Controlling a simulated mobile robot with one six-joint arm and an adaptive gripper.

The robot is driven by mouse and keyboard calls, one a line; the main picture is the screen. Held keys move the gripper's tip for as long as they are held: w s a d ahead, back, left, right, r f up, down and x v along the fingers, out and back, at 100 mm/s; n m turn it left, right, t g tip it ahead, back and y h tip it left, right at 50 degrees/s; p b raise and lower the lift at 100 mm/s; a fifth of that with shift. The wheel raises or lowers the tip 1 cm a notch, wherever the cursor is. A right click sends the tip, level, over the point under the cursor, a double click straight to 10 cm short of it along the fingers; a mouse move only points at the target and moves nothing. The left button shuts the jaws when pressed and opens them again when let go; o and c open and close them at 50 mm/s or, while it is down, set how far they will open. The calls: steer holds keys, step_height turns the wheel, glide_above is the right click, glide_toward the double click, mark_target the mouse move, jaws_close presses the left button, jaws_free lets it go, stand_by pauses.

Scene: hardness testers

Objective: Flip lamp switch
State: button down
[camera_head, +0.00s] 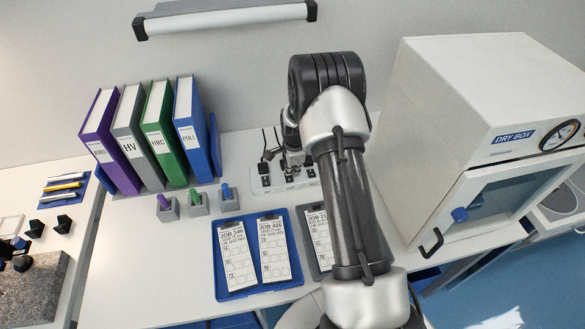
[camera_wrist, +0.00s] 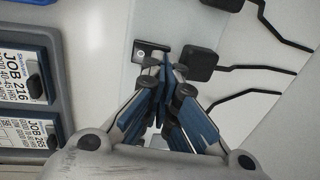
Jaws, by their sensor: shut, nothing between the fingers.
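A white strip (camera_head: 262,188) with black plugs and small black parts lies on the bench at the back, mostly behind my gripper. My gripper (camera_head: 291,170) is shut and empty, low over this strip. In the wrist view its closed fingertips (camera_wrist: 166,68) are at the lower right of a small black plate (camera_wrist: 148,50) with a pale mark, which may be the switch. The fingertips partly cover that plate, and I cannot tell whether they touch it. The switch's position cannot be read. A long white lamp (camera_head: 228,18) with black ends is on the wall above.
Black plugs (camera_wrist: 204,65) with cables sit right beside the fingertips. Job cards lie in a blue tray (camera_head: 222,292) and a grey tray (camera_head: 313,262) in front. Binders (camera_head: 160,135) and small coloured-handled holders (camera_head: 197,203) stand left. A dry box (camera_head: 480,130) stands close on the right.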

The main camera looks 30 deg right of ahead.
steer(key=shift+w+f+b, duration=0.2)
steer(key=shift+f+b, duration=0.15)
steer(key=shift+f, duration=0.2)
steer(key=shift+w+d+f, duration=0.1)
steer(key=shift+w, duration=0.1)
steer(key=shift+s, duration=0.25)
steer(key=shift+s+a, duration=0.25)
steer(key=shift+s, duration=0.35)
steer(key=w+r+p, duration=0.1)
steer(key=r+p, duration=0.1)
steer(key=r, duration=0.5)
steer(key=w+d+r+p, duration=0.1)
steer(key=w+r+p, duration=0.1)
steer(key=r, duration=0.5)
steer(key=shift+w+r, duration=0.25)
steer(key=shift+r, duration=0.1)
